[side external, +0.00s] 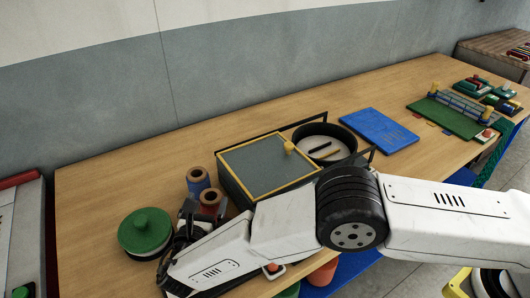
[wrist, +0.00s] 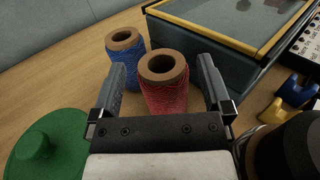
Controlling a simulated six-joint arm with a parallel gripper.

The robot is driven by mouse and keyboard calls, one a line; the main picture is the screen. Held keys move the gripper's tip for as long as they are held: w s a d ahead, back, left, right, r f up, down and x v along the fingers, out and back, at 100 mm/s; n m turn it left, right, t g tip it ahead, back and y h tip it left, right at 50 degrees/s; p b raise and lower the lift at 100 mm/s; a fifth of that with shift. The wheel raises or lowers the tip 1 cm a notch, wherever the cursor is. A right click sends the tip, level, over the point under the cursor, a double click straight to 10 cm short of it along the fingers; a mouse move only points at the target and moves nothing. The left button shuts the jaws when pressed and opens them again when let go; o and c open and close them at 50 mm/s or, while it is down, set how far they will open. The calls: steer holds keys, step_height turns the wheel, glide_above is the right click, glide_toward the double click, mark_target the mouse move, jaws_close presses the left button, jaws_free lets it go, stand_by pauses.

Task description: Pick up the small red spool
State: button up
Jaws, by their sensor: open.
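The red spool (wrist: 166,92), wound with red thread on a brown core, stands upright on the table. In the wrist view it lies between the two fingers of my gripper (wrist: 168,85), which is open; a gap shows on each side of the spool. In the side external view the red spool (side external: 211,202) stands just beyond my gripper (side external: 188,212), partly hidden by it. A blue spool (wrist: 126,54) stands behind and to the left of the red one, close to it; it also shows in the side external view (side external: 198,181).
A dark box with a yellow-edged lid (side external: 268,163) stands close to the right of the spools. A green round lidded pot (side external: 146,234) is at the left. A black round pan (side external: 325,137) and a blue mat (side external: 378,130) lie farther right. The table's left end is bare.

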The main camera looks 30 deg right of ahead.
mark_target(209, 213)
step_height(209, 213, down, 4)
steer(key=shift+r, duration=0.15)
steer(key=shift+w+d+f, duration=0.15)
steer(key=shift+w+f, duration=0.05)
steer(key=shift+f, duration=0.05)
steer(key=shift+x, duration=1.25)
steer(key=shift+r, duration=0.1)
steer(key=c, duration=1.1)
steer(key=shift+r, duration=0.15)
steer(key=shift+r, duration=4.9)
